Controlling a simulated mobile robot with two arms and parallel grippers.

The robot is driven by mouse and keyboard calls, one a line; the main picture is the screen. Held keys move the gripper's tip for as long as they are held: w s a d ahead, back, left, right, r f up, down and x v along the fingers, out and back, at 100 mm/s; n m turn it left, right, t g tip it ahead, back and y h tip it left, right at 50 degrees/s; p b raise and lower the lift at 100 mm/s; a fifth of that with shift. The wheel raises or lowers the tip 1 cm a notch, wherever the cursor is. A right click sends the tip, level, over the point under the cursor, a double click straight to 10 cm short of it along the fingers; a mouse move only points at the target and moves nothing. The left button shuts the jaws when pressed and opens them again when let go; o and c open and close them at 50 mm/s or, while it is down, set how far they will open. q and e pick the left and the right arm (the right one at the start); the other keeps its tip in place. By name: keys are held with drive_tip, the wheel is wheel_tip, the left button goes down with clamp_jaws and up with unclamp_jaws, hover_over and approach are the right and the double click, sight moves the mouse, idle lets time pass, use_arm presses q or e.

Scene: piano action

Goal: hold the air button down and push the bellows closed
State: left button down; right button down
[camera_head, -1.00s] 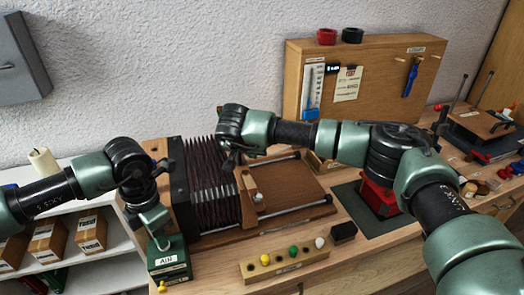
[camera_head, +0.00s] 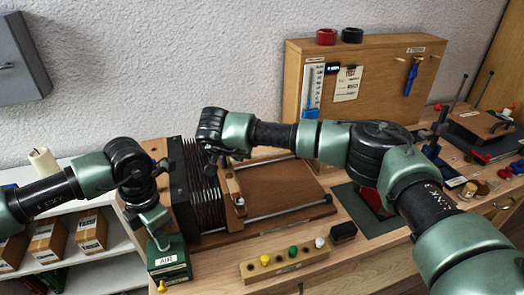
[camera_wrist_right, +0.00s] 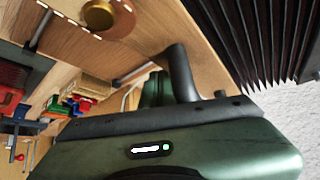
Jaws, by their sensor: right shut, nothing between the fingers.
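The dark pleated bellows (camera_head: 204,198) stand on a wooden base in the head view, with their folds packed close. A wooden end piece with an upright handle (camera_head: 234,186) is at their right side. My right gripper (camera_head: 212,168) is shut and empty, pointing down at the top of the bellows near that end piece; exact contact is unclear. The folds also show in the right wrist view (camera_wrist_right: 275,35). My left gripper (camera_head: 160,244) points down onto the green box labelled AIR (camera_head: 170,262). Its fingertips hide the button, and I cannot tell its opening.
Metal rails (camera_head: 290,209) run right from the bellows over the wooden base. A rack of coloured knobs (camera_head: 284,262) and a small black block (camera_head: 343,232) lie in front. A wooden tool panel (camera_head: 385,80) stands behind. A red object on a dark mat (camera_head: 385,231) is under my right arm.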

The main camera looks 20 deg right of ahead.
drive_tip(key=shift+s+a+f, duration=0.1)
drive_tip(key=shift+a+f, duration=0.35)
drive_tip(key=shift+a, duration=0.55)
